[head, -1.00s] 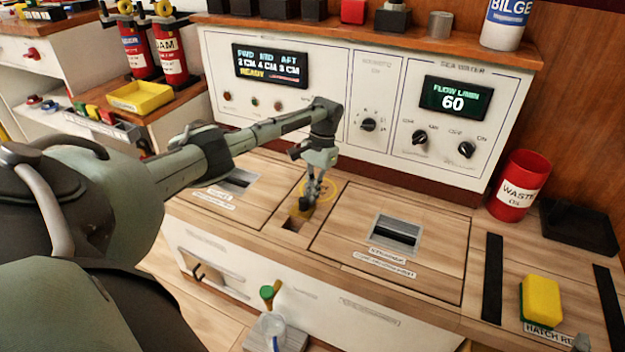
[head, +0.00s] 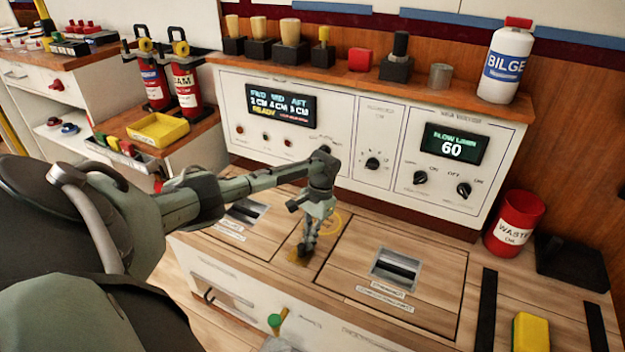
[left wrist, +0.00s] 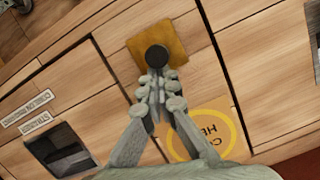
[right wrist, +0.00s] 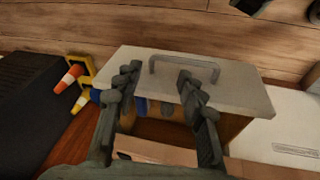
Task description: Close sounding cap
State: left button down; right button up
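The sounding cap is a brass square plate with a round black knob; it shows in the left wrist view (left wrist: 176,38) and, small, in the head view (head: 299,256). It lies over the spot between the two hatch panels, looking flat; no dark opening shows around it. My left gripper (head: 304,243) points down at it. In the left wrist view its fingertips (left wrist: 159,80) are a knob's width apart and at the knob, apparently pinching it. My right gripper (right wrist: 158,78) is open and empty, away from the cap, and is not seen in the head view.
A yellow ring marking (left wrist: 205,135) lies beside the cap. The instrument panel (head: 373,125) rises behind the counter. A red waste can (head: 514,223) and a yellow sponge (head: 530,331) are at right.

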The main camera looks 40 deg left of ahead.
pick_arm(q)
jog(key=shift+s+d, duration=0.1)
jog(key=shift+s, duration=0.15)
jog(key=shift+f, duration=0.1)
pick_arm(e)
jog(key=shift+s+d+f, duration=0.1)
jog(key=shift+s+f, duration=0.05)
jog(key=shift+f, duration=0.45)
pick_arm(q)
jog(key=shift+s, duration=0.1)
jog(key=p+v, duration=0.2)
jog(key=p, duration=0.1)
jog(key=shift+r, duration=0.45)
jog(key=shift+p+v, duration=0.5)
jog(key=shift+v, duration=0.55)
jog(key=shift+w+v, duration=0.15)
jog(key=shift+v, duration=1.2)
jog(key=shift+w+v, duration=0.2)
jog(key=shift+v, duration=1.2)
pick_arm(e)
jog(key=s+d+f+g, duration=0.1)
jog(key=s+f, duration=0.3)
jog(key=f, duration=0.6)
jog(key=shift+d+f, duration=0.15)
jog(key=shift+d, duration=0.45)
pick_arm(q)
jog(key=shift+f, duration=0.15)
